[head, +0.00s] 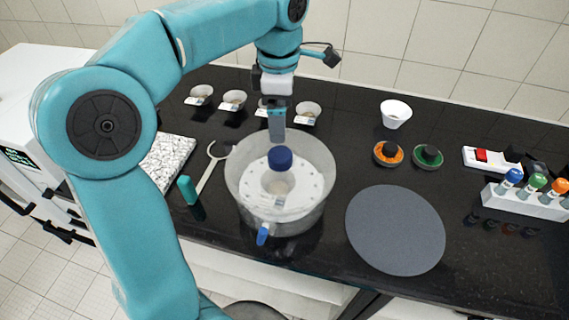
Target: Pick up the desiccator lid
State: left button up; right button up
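A clear round desiccator (312,218) stands on the black bench near the middle, with a white perforated plate inside. A blue round knob (281,157) shows above its centre. The desiccator lid (245,160) looks like the clear cover around this knob, but its edge against the bowl is hard to make out. A small pale vessel shows below the knob. My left gripper (277,138) points down above and just behind the knob, apparently apart from it. Its fingers are seen edge-on, so their gap is hidden. My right gripper is out of view.
A grey round mat (395,230) lies empty to the right. A blue stopcock (262,234) juts from the desiccator's front. A spoon-like tool (208,172) and teal-handled item (187,189) lie left. Several small dishes (234,99) stand behind; a tube rack (525,203) stands far right.

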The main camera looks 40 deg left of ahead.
pick_arm(q)
send_over(280, 153)
jog(key=f, duration=0.4)
jog(key=shift+s+a+f, duration=0.2)
jog(key=shift+a+f, duration=0.15)
jog(key=shift+f, duration=0.05)
jog(key=f, duration=0.5)
jog(key=shift+d+f, duration=0.15)
jog(key=shift+d, duration=0.15)
jog(key=shift+w+d, duration=0.1)
jog(key=shift+c, duration=1.3)
jog(key=c, duration=1.2)
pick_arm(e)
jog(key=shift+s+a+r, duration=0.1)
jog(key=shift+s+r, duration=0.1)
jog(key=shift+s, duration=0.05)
pick_arm(q)
jog(key=shift+r, duration=0.2)
